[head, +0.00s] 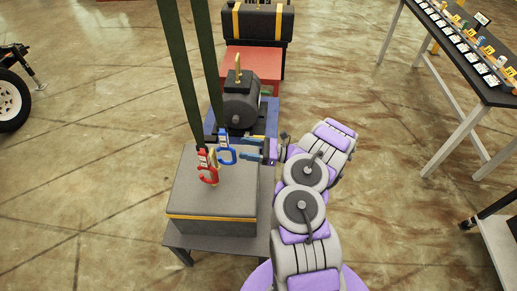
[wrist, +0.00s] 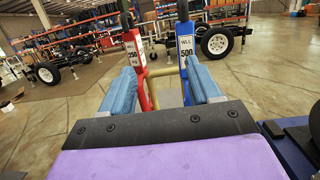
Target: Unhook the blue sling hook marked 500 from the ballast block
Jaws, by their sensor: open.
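The blue sling hook (head: 226,149) hangs from a dark green strap over the grey ballast block (head: 195,208). In the wrist view the blue hook (wrist: 185,48) shows its 500 label. A red hook (head: 208,168) hangs just left of it; the wrist view shows the red hook (wrist: 134,52) marked 250. A yellow bar (wrist: 165,72) shows behind the hooks; how the blue hook engages it is unclear. My gripper (head: 245,149) is open, with teal fingers pointing at the blue hook from the right. In the wrist view both hooks appear between the fingertips (wrist: 160,80); contact is not visible.
A dark motor (head: 241,103) with a yellow eye stands behind the block on a blue base. Farther back a black strapped case (head: 262,22) sits on a red stand (head: 255,62). A long table (head: 470,50) stands at right, a trailer wheel (head: 12,98) at left. Floor between is clear.

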